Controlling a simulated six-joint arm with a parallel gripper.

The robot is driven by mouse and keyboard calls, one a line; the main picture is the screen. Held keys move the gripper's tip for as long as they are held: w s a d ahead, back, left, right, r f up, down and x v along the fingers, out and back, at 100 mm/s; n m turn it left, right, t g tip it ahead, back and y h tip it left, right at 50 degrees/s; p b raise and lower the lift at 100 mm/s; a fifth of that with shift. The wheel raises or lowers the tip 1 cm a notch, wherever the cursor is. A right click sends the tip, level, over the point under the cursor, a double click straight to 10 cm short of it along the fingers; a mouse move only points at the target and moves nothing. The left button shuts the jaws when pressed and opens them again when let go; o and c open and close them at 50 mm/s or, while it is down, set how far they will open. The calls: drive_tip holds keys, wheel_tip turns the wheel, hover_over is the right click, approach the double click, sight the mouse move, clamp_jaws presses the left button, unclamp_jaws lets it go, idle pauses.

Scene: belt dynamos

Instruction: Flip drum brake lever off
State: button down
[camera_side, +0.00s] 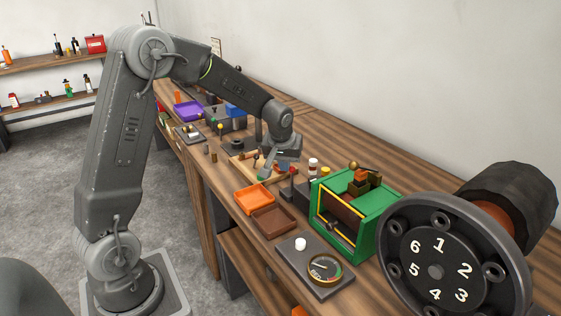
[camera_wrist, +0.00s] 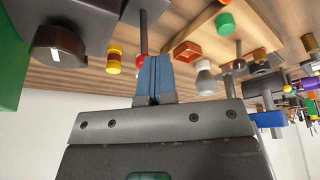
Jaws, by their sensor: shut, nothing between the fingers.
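A lever with a red knob (camera_side: 291,170) on a thin dark rod stands beside the green-framed machine (camera_side: 372,222); I take it for the drum brake lever. In the wrist view a grey rod (camera_wrist: 143,30) with a red knob (camera_wrist: 139,64) at its end is right by my fingertips, and the fingers partly hide the knob. My gripper (camera_side: 264,174) is just left of the red knob in the side view. In the wrist view its blue fingers (camera_wrist: 153,72) are together with nothing between them. I cannot tell whether they touch the knob.
Orange (camera_side: 254,199) and brown (camera_side: 273,220) trays lie in front of the lever. A gauge plate (camera_side: 308,268) and a large numbered wheel (camera_side: 436,268) stand to the right. A purple tray (camera_side: 188,112) is farther back.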

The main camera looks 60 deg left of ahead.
drive_tip(key=shift+d+y, duration=0.8)
drive_tip(key=shift+d+f, duration=0.15)
drive_tip(key=shift+d, duration=0.35)
drive_tip(key=shift+d+f, duration=0.15)
drive_tip(key=shift+d, duration=0.5)
drive_tip(key=s+a+v, duration=0.1)
drive_tip(key=s+v, duration=0.1)
drive_tip(key=v, duration=1.1)
drive_tip(key=s+d+m+t+h, duration=0.1)
drive_tip(key=s+d+m, duration=0.2)
drive_tip(key=s, duration=0.3)
drive_tip(key=s+d+r+m+h, duration=0.1)
drive_tip(key=s+d+m, duration=0.1)
drive_tip(key=s, duration=0.5)
drive_tip(key=s+d+m+t+h, duration=0.1)
drive_tip(key=s+d+m+h, duration=0.1)
drive_tip(key=s, duration=0.4)
drive_tip(key=d+m, duration=0.1)
drive_tip(key=d, duration=0.1)
drive_tip(key=shift+s+d+m+t, duration=0.15)
drive_tip(key=shift+d+m+t, duration=0.15)
drive_tip(key=shift+d, duration=0.05)
